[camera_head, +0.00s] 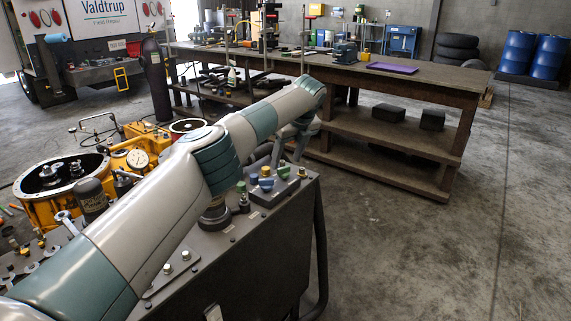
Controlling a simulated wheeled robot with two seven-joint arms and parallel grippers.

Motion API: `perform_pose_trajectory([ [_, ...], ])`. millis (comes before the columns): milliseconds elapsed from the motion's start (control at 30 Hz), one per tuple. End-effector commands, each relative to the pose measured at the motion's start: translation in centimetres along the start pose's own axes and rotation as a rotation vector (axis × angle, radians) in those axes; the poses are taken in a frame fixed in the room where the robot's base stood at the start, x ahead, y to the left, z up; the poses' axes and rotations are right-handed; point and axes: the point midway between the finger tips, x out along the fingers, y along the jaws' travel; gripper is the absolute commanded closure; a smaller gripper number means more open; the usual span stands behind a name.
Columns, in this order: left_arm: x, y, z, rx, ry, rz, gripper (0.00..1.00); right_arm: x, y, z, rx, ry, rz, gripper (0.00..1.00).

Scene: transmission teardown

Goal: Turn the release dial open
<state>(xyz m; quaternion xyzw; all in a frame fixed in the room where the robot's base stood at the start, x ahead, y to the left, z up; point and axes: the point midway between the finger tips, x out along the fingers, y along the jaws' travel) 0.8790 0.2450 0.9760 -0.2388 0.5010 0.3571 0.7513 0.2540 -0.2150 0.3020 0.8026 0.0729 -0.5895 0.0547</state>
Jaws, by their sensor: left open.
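My left arm reaches in from the lower left across the grey cart. Its wrist bends down at the far end, and my left gripper (299,150) hangs small and dark just beyond the cart's far right corner. It is open, with nothing visible between its fingers. No part is clearly recognisable as the release dial, and my arm hides much of the cart top. A round white-faced gauge (138,159) stands by the yellow transmission housing (36,211) at the left, well apart from the gripper. My right gripper is out of view.
The grey cart (262,240) carries blue, yellow and green knobs (266,184) near the gripper. A long wooden workbench (430,83) stands behind. A dark gas cylinder (156,80) stands at the back left. The concrete floor at the right is clear.

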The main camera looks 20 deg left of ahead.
Motion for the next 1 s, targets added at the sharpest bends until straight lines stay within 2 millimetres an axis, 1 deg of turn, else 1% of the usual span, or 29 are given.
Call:
perform_pose_trajectory([
  [33, -0.8, -0.1, 0.0, 0.001, -0.001, -0.002, 0.45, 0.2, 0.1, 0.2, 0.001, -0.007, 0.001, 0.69],
  [100, -2.1, -0.1, 0.1, 0.0, -0.002, -0.003, 0.45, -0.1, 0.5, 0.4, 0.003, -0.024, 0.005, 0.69],
  [167, -3.2, 0.0, 0.1, 0.0, -0.003, -0.003, 0.45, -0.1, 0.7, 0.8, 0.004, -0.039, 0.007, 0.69],
  [300, -6.1, 0.0, 0.0, 0.0, -0.002, -0.002, 0.45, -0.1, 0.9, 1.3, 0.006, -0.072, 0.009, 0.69],
  [500, -10.2, -0.1, 0.0, -0.001, -0.001, -0.002, 0.45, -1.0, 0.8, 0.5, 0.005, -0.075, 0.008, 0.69],
  [600, -11.8, 0.0, 0.0, -0.002, -0.002, -0.002, 0.45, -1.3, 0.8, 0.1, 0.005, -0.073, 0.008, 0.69],
  [700, -13.1, 0.0, 0.1, -0.002, -0.001, -0.001, 0.45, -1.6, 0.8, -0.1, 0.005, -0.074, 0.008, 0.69],
  [800, -13.9, 0.0, 0.0, -0.001, 0.0, -0.001, 0.45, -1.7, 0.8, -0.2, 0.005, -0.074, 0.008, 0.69],
  [1000, -14.5, 0.0, 0.0, -0.001, 0.0, 0.0, 0.45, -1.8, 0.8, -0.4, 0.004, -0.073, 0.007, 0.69],
])
